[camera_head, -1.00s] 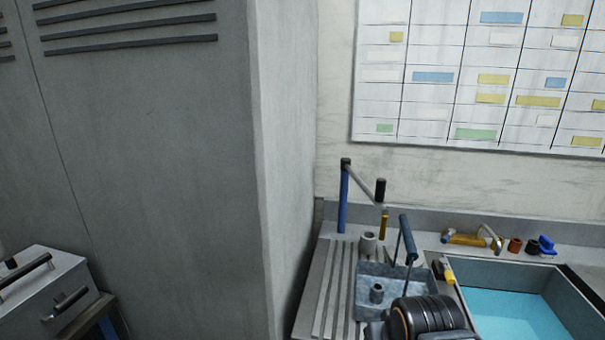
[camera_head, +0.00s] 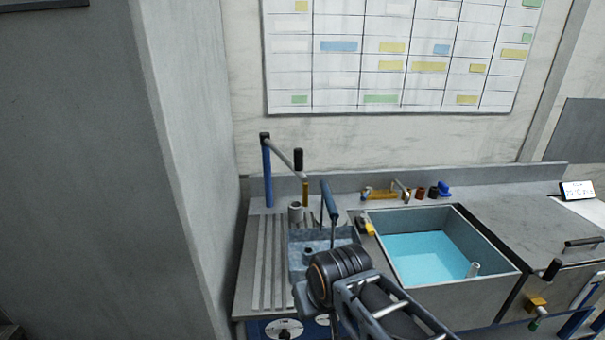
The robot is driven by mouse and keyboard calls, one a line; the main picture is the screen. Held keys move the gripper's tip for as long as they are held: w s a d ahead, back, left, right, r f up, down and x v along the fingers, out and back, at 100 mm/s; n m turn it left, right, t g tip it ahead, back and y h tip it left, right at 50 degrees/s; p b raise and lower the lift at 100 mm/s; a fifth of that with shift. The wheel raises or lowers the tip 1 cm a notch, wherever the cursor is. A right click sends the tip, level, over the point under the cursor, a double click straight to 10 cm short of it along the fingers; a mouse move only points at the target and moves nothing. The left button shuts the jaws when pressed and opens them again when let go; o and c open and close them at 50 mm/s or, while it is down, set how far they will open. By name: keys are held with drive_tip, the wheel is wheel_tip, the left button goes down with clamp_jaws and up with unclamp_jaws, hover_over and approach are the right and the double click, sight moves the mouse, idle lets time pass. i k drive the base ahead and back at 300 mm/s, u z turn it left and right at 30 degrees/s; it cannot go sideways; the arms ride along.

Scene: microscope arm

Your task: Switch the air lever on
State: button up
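I cannot tell for certain which part is the air lever. My arm's black ribbed joint and grey links come in from the bottom middle. My gripper's fingers do not show, and nothing is seen touching either lever.
A sink (camera_head: 493,251) with blue water stands right of my arm. A grey-blue tray (camera_head: 296,262) with a tall blue handle (camera_head: 329,198) stands behind my arm. Small taps and knobs line the back. A tall grey cabinet (camera_head: 85,190) blocks the left. The counter at right is mostly clear.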

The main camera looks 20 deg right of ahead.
sight(364, 217)
drive_tip(key=k, duration=1.35)
drive_tip(key=z, duration=0.45)
drive_tip(key=i, duration=0.6)
drive_tip(key=z, duration=0.55)
drive_tip(key=i, duration=0.85)
drive_tip(key=u, duration=0.5)
drive_tip(key=i, duration=0.5)
drive_tip(key=u, duration=0.35)
